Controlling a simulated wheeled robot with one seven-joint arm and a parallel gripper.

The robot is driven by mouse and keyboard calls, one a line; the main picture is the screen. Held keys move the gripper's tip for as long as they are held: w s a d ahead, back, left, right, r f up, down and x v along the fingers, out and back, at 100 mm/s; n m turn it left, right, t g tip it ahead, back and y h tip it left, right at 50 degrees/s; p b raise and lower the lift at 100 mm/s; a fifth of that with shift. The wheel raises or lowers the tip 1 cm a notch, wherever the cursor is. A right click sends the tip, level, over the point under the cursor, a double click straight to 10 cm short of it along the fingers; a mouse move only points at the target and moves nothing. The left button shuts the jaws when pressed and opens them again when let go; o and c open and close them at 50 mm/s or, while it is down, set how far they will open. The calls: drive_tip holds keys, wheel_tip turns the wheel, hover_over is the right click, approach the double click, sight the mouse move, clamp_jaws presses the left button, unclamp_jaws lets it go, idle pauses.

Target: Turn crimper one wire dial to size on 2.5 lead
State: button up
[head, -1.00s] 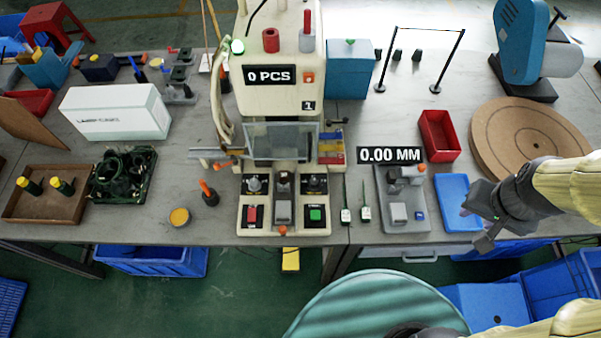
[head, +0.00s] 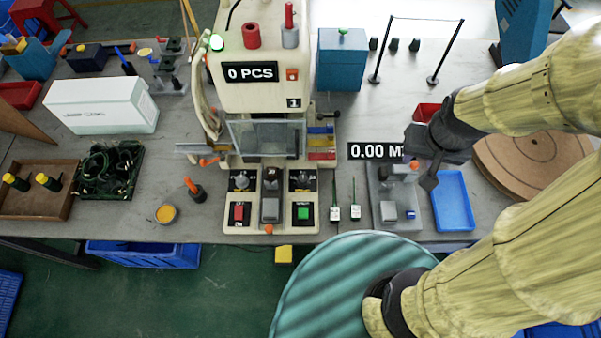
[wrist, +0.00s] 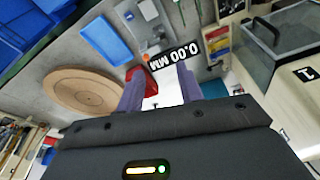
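The crimper (head: 262,75), a cream machine marked 1 with a 0 PCS display, stands at the table's middle in the head view. Two dark knobs (head: 242,180) and (head: 302,179) sit on its front panel above a red and a green button; their labels are too small to read. Two thin leads with white tags (head: 335,212) lie just right of it. My gripper (head: 420,160) is right of the crimper, over the measuring stand, apart from the knobs. In the wrist view its two fingers (wrist: 160,88) are spread with nothing between them.
The grey measuring stand (head: 393,205) with a 0.00 MM display is below my gripper. A blue tray (head: 453,200), a red bin (head: 428,112) and a round brown board (head: 535,160) are to the right. A clear guard (head: 267,138) covers the crimper's middle.

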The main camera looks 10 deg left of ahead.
sight(303, 178)
drive_tip(key=shift+s, duration=0.1)
drive_tip(key=o, duration=0.3)
drive_tip(key=w+a+f+n+g+y+p, duration=0.1)
drive_tip(key=w+a+f+n, duration=0.2)
drive_tip(key=a+f+n, duration=0.2)
drive_tip(key=w+a+f+n+g+y+p, duration=0.1)
drive_tip(key=w+a+f+n+y, duration=0.1)
drive_tip(key=a+f+n, duration=0.4)
drive_tip(key=w+a+f+n+g+y+p, duration=0.1)
drive_tip(key=w+a+f+n, duration=0.2)
drive_tip(key=a+f+n, duration=0.3)
drive_tip(key=shift+w+a+f+n+g, duration=0.2)
drive_tip(key=shift+a+n, duration=0.3)
drive_tip(key=shift+n, duration=0.45)
drive_tip(key=shift+w+a+f+n+g, duration=0.15)
drive_tip(key=shift+a+n, duration=0.3)
drive_tip(key=shift+n, duration=0.5)
drive_tip(key=p+x, duration=0.1)
drive_tip(key=x, duration=0.4)
drive_tip(key=p+x, duration=0.1)
drive_tip(key=x, duration=0.5)
drive_tip(key=p+x, duration=0.1)
drive_tip(key=x, duration=0.5)
drive_tip(key=shift+w+a+p, duration=0.1)
drive_tip(key=shift+a+p, duration=0.2)
